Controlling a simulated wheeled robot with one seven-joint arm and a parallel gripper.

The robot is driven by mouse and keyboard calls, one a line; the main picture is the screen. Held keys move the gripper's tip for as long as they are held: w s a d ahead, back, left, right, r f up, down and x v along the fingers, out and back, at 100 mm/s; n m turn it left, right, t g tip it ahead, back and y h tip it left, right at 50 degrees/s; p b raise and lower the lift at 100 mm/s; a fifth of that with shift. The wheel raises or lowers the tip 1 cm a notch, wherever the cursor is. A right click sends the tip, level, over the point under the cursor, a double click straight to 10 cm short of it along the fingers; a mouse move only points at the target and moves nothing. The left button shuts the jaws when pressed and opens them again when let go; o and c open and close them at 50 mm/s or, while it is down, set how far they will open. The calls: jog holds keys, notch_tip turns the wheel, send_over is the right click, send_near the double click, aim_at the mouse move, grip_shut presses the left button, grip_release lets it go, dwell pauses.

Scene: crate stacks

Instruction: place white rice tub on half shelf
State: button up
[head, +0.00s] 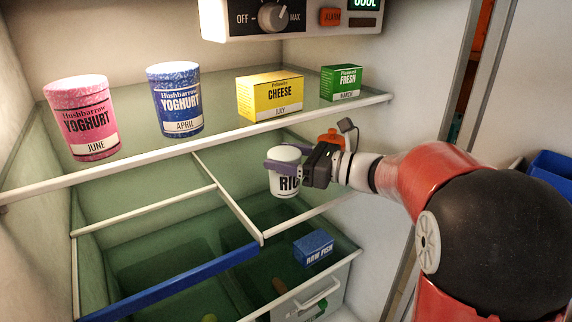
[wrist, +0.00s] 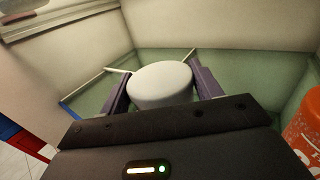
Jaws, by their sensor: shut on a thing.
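The white rice tub (head: 285,180), with dark lettering and a round white lid, is in my gripper (head: 288,166). The purple fingers are shut on its two sides near the top, and it looks upright. In the wrist view the tub's lid (wrist: 160,84) sits between the fingers. The tub is inside the fridge, below the upper glass shelf and over the right part of the white-framed lower level (head: 305,219). Which framed part is the half shelf, and whether the tub's base touches glass, I cannot tell.
An orange container (wrist: 304,128) is close on the right. The upper shelf (head: 215,120) holds pink yoghurt (head: 80,120), blue yoghurt (head: 174,100), yellow cheese (head: 270,97) and a green box (head: 342,83). A blue raw fish box (head: 313,247) lies lower. The left framed area looks bare.

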jog(key=shift+f, duration=1)
jog(key=shift+f, duration=0.25)
jog(key=o, duration=1.1)
jog(key=shift+r, duration=0.1)
